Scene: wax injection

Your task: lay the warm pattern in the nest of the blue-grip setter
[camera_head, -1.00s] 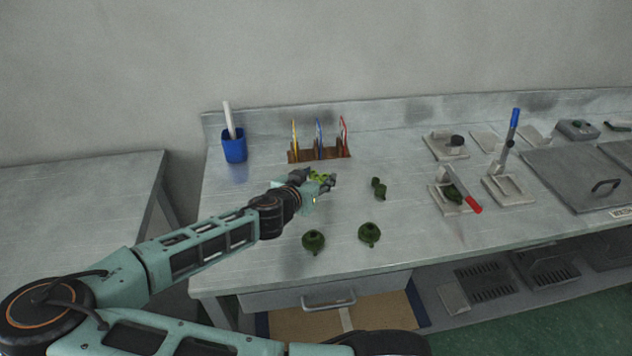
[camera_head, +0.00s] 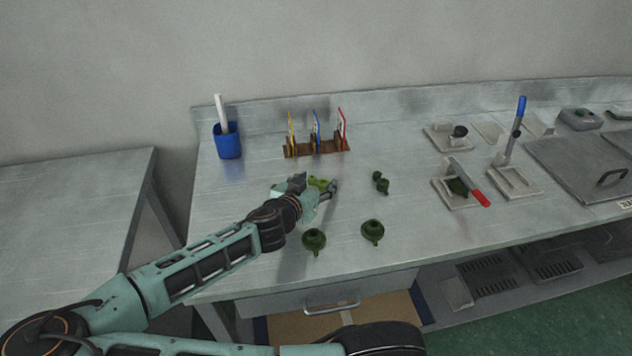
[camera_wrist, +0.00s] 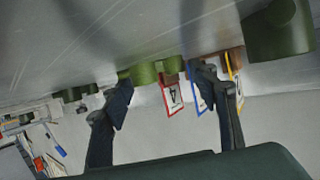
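My gripper (camera_head: 318,186) is over the middle of the bench, in front of the card rack.
A card rack (camera_head: 318,149) and blue cup (camera_head: 228,142) stand behind. A lidded metal plate (camera_head: 585,165) is far right.

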